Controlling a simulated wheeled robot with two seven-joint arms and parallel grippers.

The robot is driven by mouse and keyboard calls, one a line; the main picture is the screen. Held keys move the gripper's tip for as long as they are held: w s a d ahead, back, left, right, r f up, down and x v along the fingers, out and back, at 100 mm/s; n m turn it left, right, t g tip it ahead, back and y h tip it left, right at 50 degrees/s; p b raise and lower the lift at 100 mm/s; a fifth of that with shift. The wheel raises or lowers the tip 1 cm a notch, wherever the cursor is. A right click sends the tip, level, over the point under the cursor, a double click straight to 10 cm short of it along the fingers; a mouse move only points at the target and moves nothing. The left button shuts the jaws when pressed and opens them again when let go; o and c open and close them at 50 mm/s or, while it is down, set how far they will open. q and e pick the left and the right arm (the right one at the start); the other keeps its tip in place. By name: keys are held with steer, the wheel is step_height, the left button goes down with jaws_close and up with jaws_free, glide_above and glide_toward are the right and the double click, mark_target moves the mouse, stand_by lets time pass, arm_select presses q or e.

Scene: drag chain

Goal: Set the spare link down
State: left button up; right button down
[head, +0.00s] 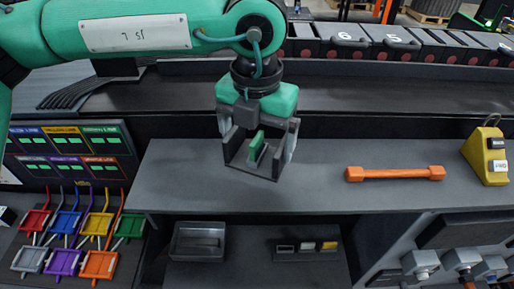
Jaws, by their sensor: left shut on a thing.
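My left gripper (258,124) points down over the grey worktop, its arm coming in from the upper left. It is shut on the spare link (235,146), a dark grey open-sided frame with a green tab (256,148) in its middle. The link hangs upright under the gripper. I cannot tell whether its bottom touches the grey worktop (190,185). The gripper's fingertips are partly hidden by the link. My right gripper is not in view.
An orange bar (395,173) lies to the right on the worktop, with a yellow tagged block (486,155) beyond it. The drag chain (345,41) with numbered links runs along the back. A grey tray (198,242) sits on a lower shelf. Coloured holders (97,226) stand at left.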

mark_target(256, 159)
arm_select(q)
steer(key=shift+f, duration=0.7)
step_height(256, 159, down, 4)
steer(key=shift+r+p, duration=0.15)
steer(key=shift+p, duration=0.7)
steer(key=shift+b, duration=0.35)
steer(key=o, duration=0.7)
